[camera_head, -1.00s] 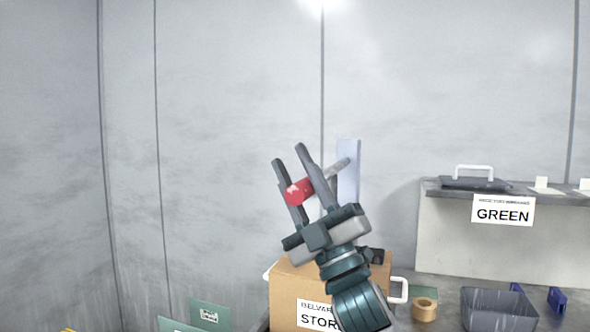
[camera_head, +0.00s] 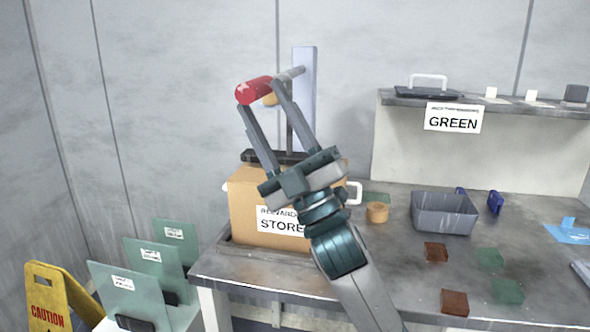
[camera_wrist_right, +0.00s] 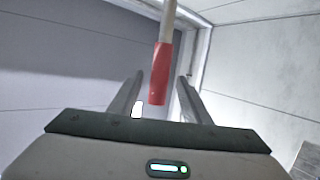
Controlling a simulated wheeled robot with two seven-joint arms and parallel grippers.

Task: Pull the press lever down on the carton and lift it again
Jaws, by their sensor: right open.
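The press lever is a grey rod (camera_head: 290,73) with a red grip (camera_head: 253,91) at its left end, joined to a tall pale post (camera_head: 305,105). It slants slightly down to the left, high above the carton (camera_head: 243,195), a brown box labelled "STORE". A dark plate lies over the carton's top. My right gripper (camera_head: 261,97) is open, with its fingertips up beside the red grip. In the right wrist view, the red grip (camera_wrist_right: 160,75) hangs between the two spread fingers, with gaps on both sides. My left gripper is not in view.
A raised shelf labelled "GREEN" (camera_head: 480,150) stands behind. Green panels (camera_head: 150,265) and a yellow caution sign (camera_head: 55,295) are at lower left.

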